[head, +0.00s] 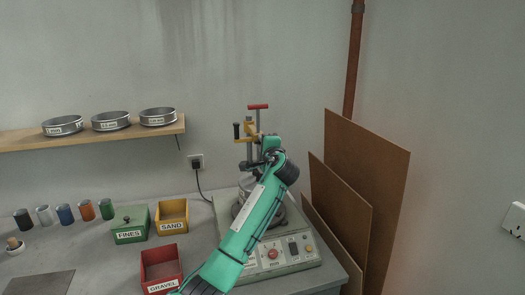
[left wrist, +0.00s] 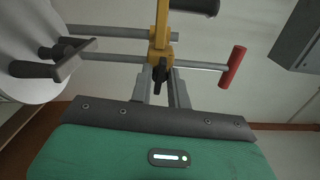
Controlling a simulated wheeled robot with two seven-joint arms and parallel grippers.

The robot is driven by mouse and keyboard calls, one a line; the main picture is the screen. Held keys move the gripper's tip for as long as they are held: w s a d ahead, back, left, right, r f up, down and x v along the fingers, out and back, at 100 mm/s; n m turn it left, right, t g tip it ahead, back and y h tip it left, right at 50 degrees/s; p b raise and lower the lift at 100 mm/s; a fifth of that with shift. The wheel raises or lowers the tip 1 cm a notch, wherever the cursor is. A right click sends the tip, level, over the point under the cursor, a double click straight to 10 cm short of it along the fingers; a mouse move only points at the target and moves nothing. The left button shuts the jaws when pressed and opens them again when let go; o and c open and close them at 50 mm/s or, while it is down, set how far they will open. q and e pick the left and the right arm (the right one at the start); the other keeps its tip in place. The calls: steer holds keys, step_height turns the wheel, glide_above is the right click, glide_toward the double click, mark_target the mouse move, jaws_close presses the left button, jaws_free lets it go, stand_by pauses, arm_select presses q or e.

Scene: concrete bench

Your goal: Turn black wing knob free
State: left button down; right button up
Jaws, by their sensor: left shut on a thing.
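The black wing knob (left wrist: 160,73) sits under the yellow clamp bracket (left wrist: 161,38) in the left wrist view. My left gripper (left wrist: 161,80) has its two fingers shut on the knob, one on each side. In the head view the yellow bracket (head: 250,131) is on the rods above the sieve shaker (head: 301,262), and my teal left arm reaches up in front of it. The arm hides the knob and much of the shaker's middle there. A red T-handle (left wrist: 234,68) is to the right of the bracket. My right gripper is not in view.
A black side handle (head: 236,131) sticks up left of the bracket. Brown boards (head: 371,170) lean on the wall close to the right. Yellow SAND (head: 172,205), green FINES (head: 131,237) and red GRAVEL (head: 148,285) boxes stand left. A shelf (head: 70,141) holds several sieves.

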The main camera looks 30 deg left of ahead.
arm_select(q)
steer(key=shift+f+n+b, duration=0.1)
steer(key=shift+n+b, duration=0.2)
steer(key=shift+n, duration=0.1)
stand_by(0.3)
steer(key=c, duration=1.3)
jaws_free()
steer(key=shift+c, duration=0.2)
steer(key=b+v, duration=0.3)
steer(key=v, duration=1)
steer(key=shift+s+d, duration=0.25)
steer(key=shift+s, duration=0.05)
